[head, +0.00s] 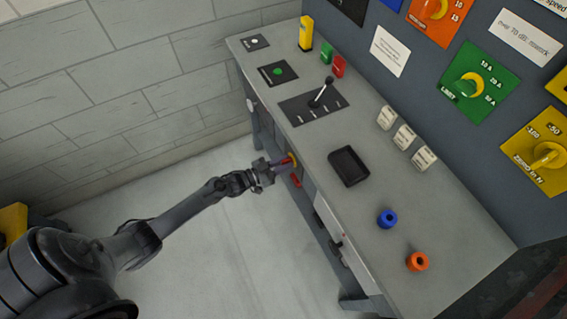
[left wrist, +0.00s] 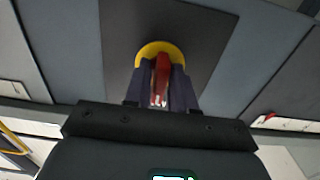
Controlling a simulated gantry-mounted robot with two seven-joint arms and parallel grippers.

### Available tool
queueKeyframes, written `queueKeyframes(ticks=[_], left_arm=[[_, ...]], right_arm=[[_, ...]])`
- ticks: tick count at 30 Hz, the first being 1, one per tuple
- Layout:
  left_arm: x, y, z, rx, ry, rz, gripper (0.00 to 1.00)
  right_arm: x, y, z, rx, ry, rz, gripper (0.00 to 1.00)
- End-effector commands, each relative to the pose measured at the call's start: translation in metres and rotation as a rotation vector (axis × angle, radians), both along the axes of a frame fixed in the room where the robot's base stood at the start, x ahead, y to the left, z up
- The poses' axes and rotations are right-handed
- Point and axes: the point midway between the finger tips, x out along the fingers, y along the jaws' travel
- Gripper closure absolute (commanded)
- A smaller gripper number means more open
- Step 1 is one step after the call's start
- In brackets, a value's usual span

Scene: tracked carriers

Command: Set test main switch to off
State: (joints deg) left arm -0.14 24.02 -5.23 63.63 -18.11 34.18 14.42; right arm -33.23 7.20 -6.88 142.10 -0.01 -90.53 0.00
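A red rotary handle on a round yellow disc, which looks like the main switch (head: 292,158), is on the front face of the bench. In the left wrist view the red handle (left wrist: 160,78) stands lengthwise up and down the picture, in front of the yellow disc (left wrist: 148,50) on a dark plate. My left gripper (head: 283,163) is at this switch. Its two dark fingers lie close along both sides of the red handle, seemingly shut on it. The fingers hide part of the disc. Switch markings cannot be read. My right gripper is not in view.
The bench (head: 325,225) carries a black tray (head: 348,166), a blue ring (head: 387,218), an orange ring (head: 418,261) and a lever panel (head: 313,105). A red part (head: 296,181) shows just below the switch. The floor (head: 215,240) before the bench is clear.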

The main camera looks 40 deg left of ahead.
Motion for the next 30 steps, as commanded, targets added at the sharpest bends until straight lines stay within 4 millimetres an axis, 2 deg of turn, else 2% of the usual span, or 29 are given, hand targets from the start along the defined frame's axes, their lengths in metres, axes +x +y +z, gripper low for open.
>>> queueKeyframes(ticks=[3,14,17,30], left_arm=[[0.000,0.000,0.000,0.000,0.000,0.000,0.62],[-0.005,0.002,0.000,0.001,0.000,0.000,0.62],[-0.014,0.005,0.001,0.001,0.000,-0.001,0.62],[-0.080,0.032,0.000,0.001,0.003,0.000,0.62]], right_arm=[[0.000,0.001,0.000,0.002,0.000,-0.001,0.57],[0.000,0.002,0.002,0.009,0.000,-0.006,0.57],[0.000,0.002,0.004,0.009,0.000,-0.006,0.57],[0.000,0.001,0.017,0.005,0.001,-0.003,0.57]])
